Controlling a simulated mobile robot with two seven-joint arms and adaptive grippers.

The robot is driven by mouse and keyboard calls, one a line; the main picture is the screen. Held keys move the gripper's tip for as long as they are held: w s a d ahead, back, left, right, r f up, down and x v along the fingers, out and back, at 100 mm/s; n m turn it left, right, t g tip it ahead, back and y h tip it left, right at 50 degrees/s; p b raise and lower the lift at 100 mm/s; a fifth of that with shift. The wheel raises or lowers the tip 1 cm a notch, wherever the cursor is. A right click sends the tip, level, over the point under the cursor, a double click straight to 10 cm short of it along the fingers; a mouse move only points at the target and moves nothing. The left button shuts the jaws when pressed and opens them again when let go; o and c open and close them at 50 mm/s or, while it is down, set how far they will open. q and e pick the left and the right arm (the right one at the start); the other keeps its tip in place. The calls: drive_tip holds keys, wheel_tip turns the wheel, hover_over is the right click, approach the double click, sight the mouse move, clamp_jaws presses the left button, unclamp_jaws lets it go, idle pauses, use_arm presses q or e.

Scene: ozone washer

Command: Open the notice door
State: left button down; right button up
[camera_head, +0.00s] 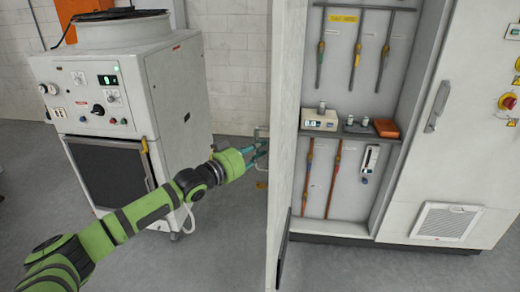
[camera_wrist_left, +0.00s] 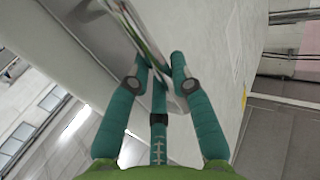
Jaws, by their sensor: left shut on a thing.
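The notice door (camera_head: 285,130) is the pale cabinet door at the centre of the head view. It stands swung open, seen nearly edge-on, and the cabinet interior (camera_head: 345,85) shows to its right. My left gripper (camera_head: 262,152) reaches the door's outer face from the left. In the left wrist view my gripper's teal fingers (camera_wrist_left: 160,80) are closed around a shiny metal handle (camera_wrist_left: 145,38) in front of the pale door surface (camera_wrist_left: 205,25). My right gripper is out of view.
A white machine (camera_head: 120,95) with a dark front panel stands left, beside my left arm. Inside the cabinet are hanging tools and a shelf (camera_head: 355,134) with small devices. A closed cabinet door (camera_head: 465,130) is at right. Grey floor (camera_head: 370,272) is clear in front.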

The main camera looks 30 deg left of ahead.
use_arm(q)
drive_tip(key=shift+a, duration=0.15)
idle(0.3)
drive_tip(key=c, duration=1.1)
unclamp_jaws()
drive_tip(key=shift+w+f, duration=0.15)
drive_tip(key=shift+w, duration=0.1)
drive_tip(key=shift+v, duration=6)
